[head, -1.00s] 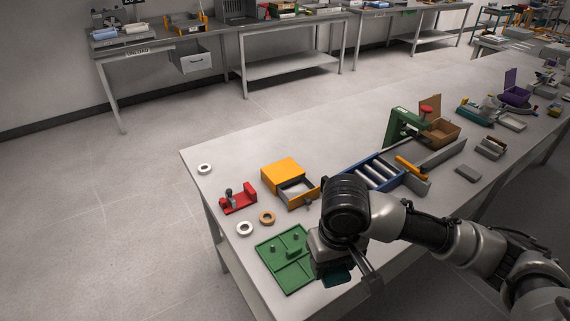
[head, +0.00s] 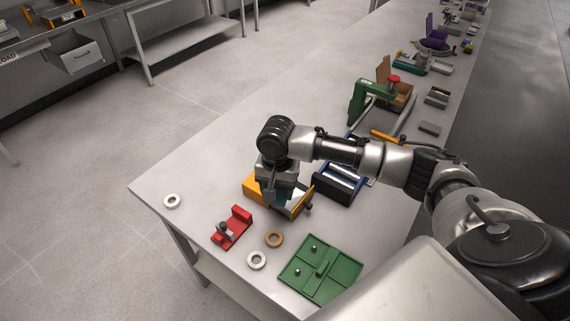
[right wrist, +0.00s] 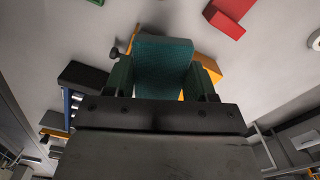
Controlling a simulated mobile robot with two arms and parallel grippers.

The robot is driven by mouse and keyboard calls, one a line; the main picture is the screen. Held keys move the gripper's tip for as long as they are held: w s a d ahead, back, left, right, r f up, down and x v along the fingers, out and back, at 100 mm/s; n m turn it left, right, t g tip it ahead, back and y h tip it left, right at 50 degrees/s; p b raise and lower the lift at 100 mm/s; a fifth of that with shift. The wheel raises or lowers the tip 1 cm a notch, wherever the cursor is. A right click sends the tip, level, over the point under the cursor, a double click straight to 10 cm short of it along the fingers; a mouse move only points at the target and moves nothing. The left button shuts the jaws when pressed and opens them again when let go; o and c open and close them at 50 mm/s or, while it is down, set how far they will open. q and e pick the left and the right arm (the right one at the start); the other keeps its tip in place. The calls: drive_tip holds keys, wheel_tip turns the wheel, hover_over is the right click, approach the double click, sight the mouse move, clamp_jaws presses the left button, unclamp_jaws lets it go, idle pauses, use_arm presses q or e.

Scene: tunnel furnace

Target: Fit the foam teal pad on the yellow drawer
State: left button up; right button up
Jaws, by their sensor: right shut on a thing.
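The teal foam pad (right wrist: 163,66) is held between the two fingers of my right gripper (right wrist: 163,80) in the right wrist view. In the head view my right gripper (head: 277,196) hangs fingers down over the yellow drawer unit (head: 252,188), whose drawer is pulled open, with its front (head: 301,203) toward the lower right. My gripper hides much of the unit and the drawer's inside. Part of the unit also shows behind the pad in the right wrist view (right wrist: 207,68). I cannot tell whether the pad touches the drawer. My left gripper is not in view.
A green tray (head: 344,277) lies near the front edge. A red fixture (head: 232,228), an orange-brown ring (head: 274,239) and white rings (head: 257,260) lie left of it. A blue roller conveyor (head: 338,186) and a green press (head: 357,101) stand behind right.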

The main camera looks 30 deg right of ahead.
drive_tip(key=w+d+f+m, duration=0.1)
drive_tip(key=d, duration=0.1)
drive_tip(key=w+d+f+m+b, duration=0.1)
drive_tip(key=d+m, duration=0.1)
drive_tip(key=w+d+f+m, duration=0.1)
drive_tip(key=d, duration=0.1)
drive_tip(key=shift+f+b, duration=0.25)
drive_tip(key=shift+b, duration=0.1)
drive_tip(key=shift+s+f+b, duration=0.1)
drive_tip(key=shift+f+b, duration=0.15)
drive_tip(key=shift+b, duration=0.1)
drive_tip(key=shift+f+b, duration=0.45)
drive_tip(key=shift+b, duration=0.2)
drive_tip(key=shift+f+b, duration=0.4)
drive_tip(key=shift+b, duration=0.25)
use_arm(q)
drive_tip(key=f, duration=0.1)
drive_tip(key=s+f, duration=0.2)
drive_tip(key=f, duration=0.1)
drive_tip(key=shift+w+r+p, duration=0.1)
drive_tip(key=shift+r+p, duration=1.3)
